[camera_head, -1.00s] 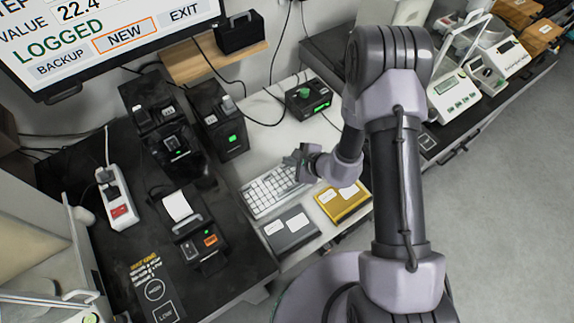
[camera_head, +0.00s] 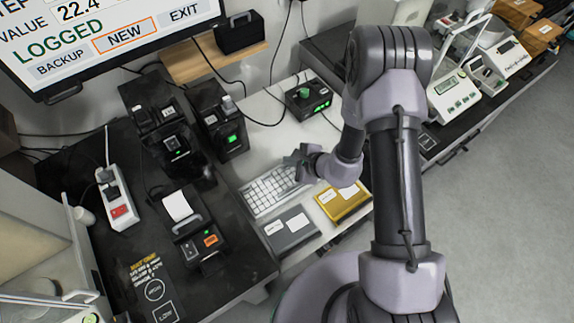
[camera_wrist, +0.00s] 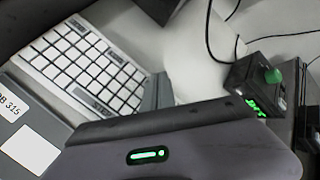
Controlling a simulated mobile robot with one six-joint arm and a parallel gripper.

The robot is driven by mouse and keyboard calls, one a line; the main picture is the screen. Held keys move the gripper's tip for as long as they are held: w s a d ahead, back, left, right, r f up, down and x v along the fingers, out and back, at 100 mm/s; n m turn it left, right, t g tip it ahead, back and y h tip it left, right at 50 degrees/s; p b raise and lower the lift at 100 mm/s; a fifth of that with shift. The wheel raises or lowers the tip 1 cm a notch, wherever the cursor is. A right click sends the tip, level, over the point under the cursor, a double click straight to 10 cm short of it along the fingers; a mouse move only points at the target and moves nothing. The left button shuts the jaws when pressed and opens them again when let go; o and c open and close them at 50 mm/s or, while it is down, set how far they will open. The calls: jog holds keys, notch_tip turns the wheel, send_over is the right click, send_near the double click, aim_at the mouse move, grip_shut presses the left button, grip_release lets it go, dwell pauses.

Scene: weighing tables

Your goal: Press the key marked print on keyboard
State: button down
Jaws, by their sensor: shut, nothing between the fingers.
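The white keyboard (camera_head: 266,194) lies on the white middle part of the bench. In the wrist view the keyboard (camera_wrist: 85,62) fills the upper left, with pale keys and a few grey ones. Key markings are too small to read, so I cannot pick out the print key. My gripper (camera_head: 296,160) is shut and empty, over the keyboard's far right end. I cannot tell whether it touches a key. In the wrist view my gripper's dark body with a green light covers the lower part, and the fingertips are not clear.
A grey box (camera_head: 291,232) and a yellow box (camera_head: 343,203) lie just in front of the keyboard. A black device with a green knob (camera_head: 307,98) stands behind. Black devices (camera_head: 192,228) crowd the left. A monitor (camera_head: 110,35) reads LOGGED, with NEW outlined.

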jog(key=shift+f, duration=0.15)
jog(key=shift+f+b, duration=0.25)
jog(key=shift+b, duration=0.35)
jog(key=shift+f+b, duration=0.4)
jog(key=shift+b, duration=0.05)
dwell(0.6)
jog(key=shift+r, duration=0.1)
jog(key=shift+r+p, duration=0.4)
jog(key=shift+r, duration=0.3)
notch_tip(320, 180, up, 5)
jog(key=p, duration=0.3)
dwell(0.7)
